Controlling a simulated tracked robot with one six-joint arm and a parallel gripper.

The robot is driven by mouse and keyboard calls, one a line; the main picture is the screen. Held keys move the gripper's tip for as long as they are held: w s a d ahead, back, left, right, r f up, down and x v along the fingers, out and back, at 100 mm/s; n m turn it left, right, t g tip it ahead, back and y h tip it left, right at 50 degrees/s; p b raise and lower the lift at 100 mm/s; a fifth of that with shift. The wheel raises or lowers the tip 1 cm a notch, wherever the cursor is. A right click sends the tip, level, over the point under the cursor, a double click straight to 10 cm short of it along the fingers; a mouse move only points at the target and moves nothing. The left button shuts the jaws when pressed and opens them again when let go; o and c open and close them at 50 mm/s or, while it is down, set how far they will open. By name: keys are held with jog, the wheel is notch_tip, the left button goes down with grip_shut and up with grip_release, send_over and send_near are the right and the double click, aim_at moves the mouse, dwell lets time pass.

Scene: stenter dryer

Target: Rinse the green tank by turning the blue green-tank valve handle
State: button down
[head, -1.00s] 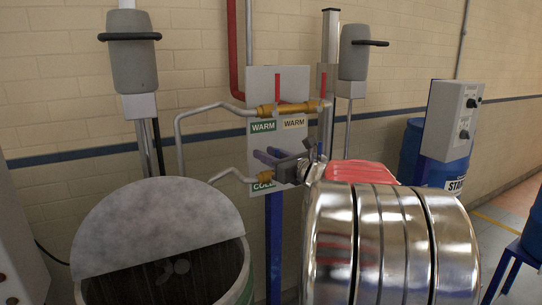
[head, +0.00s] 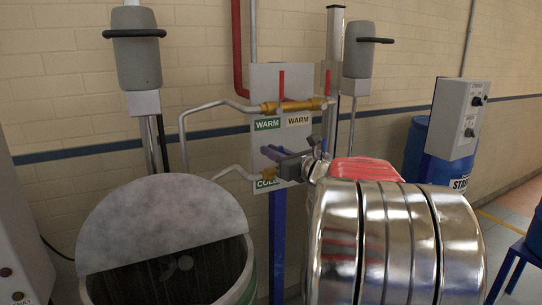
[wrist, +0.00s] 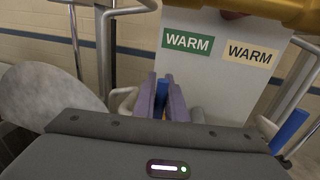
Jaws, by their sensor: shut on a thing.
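The blue green-tank valve handle (wrist: 161,95) stands between the two purple fingers of my gripper (wrist: 163,100) in the wrist view. My gripper is shut on it. In the head view my gripper (head: 271,153) is in front of the white valve board, below the green WARM label (head: 267,124), and the handle is largely hidden by the fingers. The brass valve (head: 266,176) sits just below, beside the partly hidden green COLD label. The green tank (head: 248,284) is at lower left, dark inside, with a grey half lid (head: 150,220). No water is visible.
A second blue handle (wrist: 290,131) is at right in the wrist view. Red-handled warm valves (head: 292,105) are above my gripper. Grey pipes (head: 186,130) run from the board to the left. A blue barrel (head: 422,150) and control box (head: 464,118) stand at right.

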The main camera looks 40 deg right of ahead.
dwell(0.9)
jog(key=shift+w+a+f+n, duration=0.15)
jog(key=shift+w+a+n, duration=0.05)
jog(key=shift+a+n, duration=0.6)
jog(key=shift+w+a+f+n+g, duration=0.1)
jog(key=shift+a+f+n+g, duration=0.15)
jog(key=shift+n, duration=0.35)
jog(key=shift+w+a+f+n+g, duration=0.15)
jog(key=shift+a+n, duration=0.15)
jog(key=shift+n, duration=0.3)
jog(key=shift+r, duration=0.1)
jog(key=shift+a, duration=0.1)
jog(key=n, duration=0.1)
jog(key=a+f+n, duration=0.1)
jog(key=a+n+g, duration=0.1)
jog(key=shift+w+f+n+h, duration=0.25)
jog(key=shift+f+n+h, duration=0.05)
jog(key=shift+f, duration=0.1)
